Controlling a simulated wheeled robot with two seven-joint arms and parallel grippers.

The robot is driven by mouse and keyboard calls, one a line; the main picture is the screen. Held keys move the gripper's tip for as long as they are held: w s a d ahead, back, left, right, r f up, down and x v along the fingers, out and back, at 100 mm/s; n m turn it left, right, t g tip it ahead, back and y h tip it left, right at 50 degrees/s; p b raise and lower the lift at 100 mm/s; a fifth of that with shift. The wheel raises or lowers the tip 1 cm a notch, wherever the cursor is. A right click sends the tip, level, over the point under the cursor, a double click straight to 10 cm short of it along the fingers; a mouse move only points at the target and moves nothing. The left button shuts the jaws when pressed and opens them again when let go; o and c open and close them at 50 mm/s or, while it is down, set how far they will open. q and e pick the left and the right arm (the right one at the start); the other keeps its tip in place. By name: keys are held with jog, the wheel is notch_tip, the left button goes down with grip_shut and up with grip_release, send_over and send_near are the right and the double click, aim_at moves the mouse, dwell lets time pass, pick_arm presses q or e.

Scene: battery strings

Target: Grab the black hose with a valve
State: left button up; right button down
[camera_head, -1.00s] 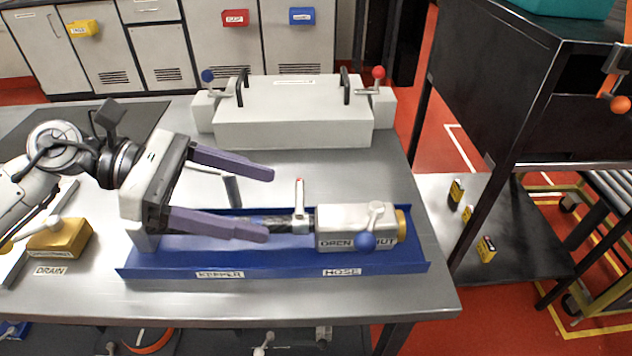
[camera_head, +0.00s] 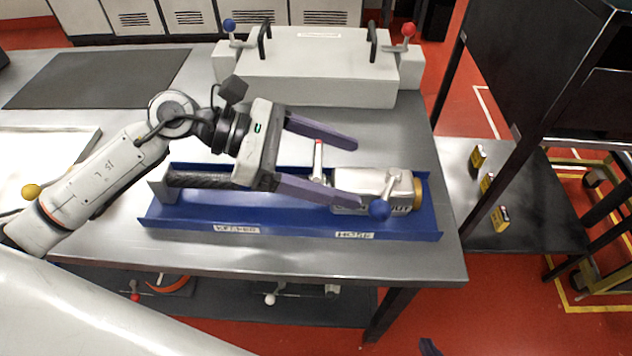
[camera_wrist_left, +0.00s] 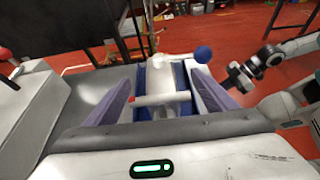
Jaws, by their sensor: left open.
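The black hose (camera_head: 200,181) lies in a blue tray (camera_head: 290,228) on the bench. Its pale valve body (camera_head: 345,186) is at the right, with a blue ball handle (camera_head: 380,209) and a brass end. My left gripper (camera_head: 356,174) is open above the tray, its purple fingers pointing right towards the valve and its palm hiding the hose's middle. In the left wrist view the valve (camera_wrist_left: 181,76) and a red-tipped lever (camera_wrist_left: 160,98) show between the spread fingers. Of my right gripper only a dark tip (camera_head: 430,347) shows at the head view's bottom edge.
A large pale box (camera_head: 318,75) with black handles stands behind the tray. A dark mat (camera_head: 100,78) lies at the back left. The bench's right edge is close to the tray. Yellow-black items (camera_head: 502,218) stand on a lower dark shelf at right.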

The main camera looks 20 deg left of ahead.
pick_arm(q)
jog(key=c, duration=1.9)
jog(key=shift+w+r, duration=0.1)
jog(key=shift+r, duration=0.05)
grip_shut()
